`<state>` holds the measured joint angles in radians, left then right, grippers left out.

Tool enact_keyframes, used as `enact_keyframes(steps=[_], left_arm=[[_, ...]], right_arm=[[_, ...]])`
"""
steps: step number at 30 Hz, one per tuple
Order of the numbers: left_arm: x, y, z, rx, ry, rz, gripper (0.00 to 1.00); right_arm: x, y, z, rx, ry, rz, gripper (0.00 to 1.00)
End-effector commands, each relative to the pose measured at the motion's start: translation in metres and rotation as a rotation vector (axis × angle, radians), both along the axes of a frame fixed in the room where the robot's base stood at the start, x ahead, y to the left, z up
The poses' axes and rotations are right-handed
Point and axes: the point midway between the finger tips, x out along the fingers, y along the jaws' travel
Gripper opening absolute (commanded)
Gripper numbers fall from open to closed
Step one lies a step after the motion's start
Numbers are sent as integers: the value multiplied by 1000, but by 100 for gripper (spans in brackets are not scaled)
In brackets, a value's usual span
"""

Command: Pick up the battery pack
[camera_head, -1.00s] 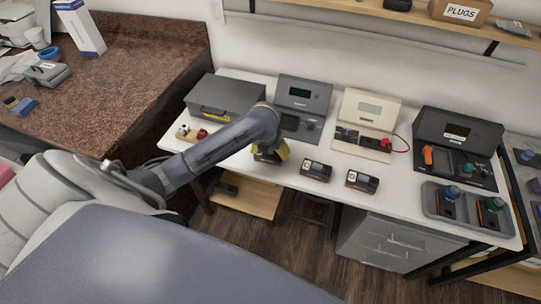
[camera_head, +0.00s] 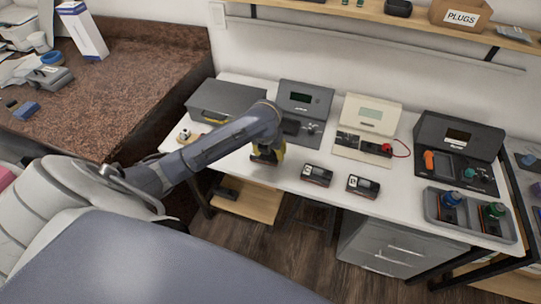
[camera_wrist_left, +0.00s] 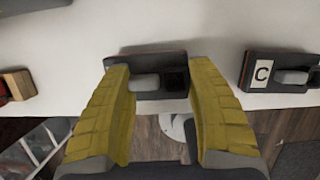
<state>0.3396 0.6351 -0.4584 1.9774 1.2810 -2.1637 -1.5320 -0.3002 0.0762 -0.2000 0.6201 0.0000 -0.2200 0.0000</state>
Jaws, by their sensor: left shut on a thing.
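My left gripper (camera_head: 267,155) points down at the front edge of the white table. In the left wrist view its yellow fingers (camera_wrist_left: 159,82) are shut on a dark battery pack (camera_wrist_left: 147,60), one finger on each side. In the head view that pack is mostly hidden by the gripper. I cannot tell whether it touches the table. Two similar packs lie to its right, one nearer (camera_head: 317,175) and one farther right (camera_head: 362,186). In the left wrist view a pack marked C (camera_wrist_left: 262,73) lies to the right. My right gripper is not in view.
On the white table (camera_head: 290,205) stand a grey case (camera_head: 228,100), a dark tester (camera_head: 303,97), a cream tester (camera_head: 371,112), a black station (camera_head: 458,133) and a grey tray (camera_head: 472,228) with bottles.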

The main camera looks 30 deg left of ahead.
Motion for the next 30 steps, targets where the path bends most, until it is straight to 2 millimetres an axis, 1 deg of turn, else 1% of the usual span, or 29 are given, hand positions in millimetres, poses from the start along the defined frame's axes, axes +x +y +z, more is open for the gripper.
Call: enact_keyframes(steps=[1,6,9,15,21,25,30], left_arm=[[3,1,13,3,-8,-3,13],[4,1,54,3,-11,-4,12],[4,1,75,3,-13,-2,12],[4,1,111,3,-13,-2,12],[3,0,139,1,-11,-2,12],[3,0,152,0,-10,-1,12],[3,-1,165,-1,-10,-2,12]], right_arm=[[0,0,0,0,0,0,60],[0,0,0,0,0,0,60],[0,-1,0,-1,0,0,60],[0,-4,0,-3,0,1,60],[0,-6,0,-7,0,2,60],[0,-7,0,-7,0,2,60],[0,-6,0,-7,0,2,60]])
